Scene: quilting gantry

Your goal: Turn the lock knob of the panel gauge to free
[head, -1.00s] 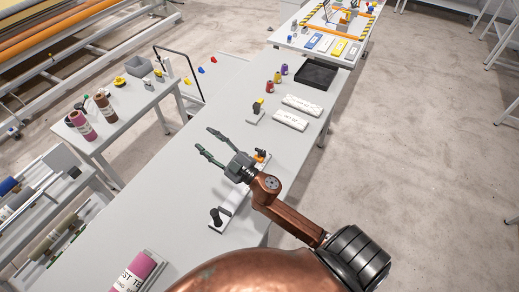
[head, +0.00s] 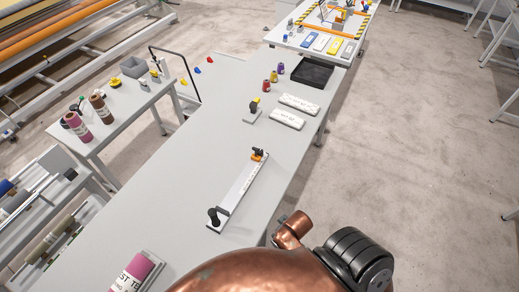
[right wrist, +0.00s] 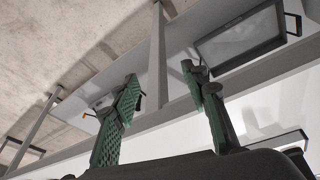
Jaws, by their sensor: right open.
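A long flat bar that looks like the panel gauge (head: 238,190) lies slantwise on the long grey table in the head view. A black upright part (head: 213,217) stands at its near end. A black and orange fitting (head: 258,154) sits at its far end; which part is the lock knob, and its setting, are too small to tell. My right gripper (right wrist: 160,75) shows in the right wrist view, its green fingers spread with nothing between them. It is out of the head view and away from the gauge. My left gripper is not in view.
The long grey table (head: 165,200) has bare room left of the bar. Beyond it are a small black and yellow device (head: 253,109), two white labelled blocks (head: 287,119), spools and a black tray (head: 312,72). A pink roll (head: 132,275) lies at the near edge.

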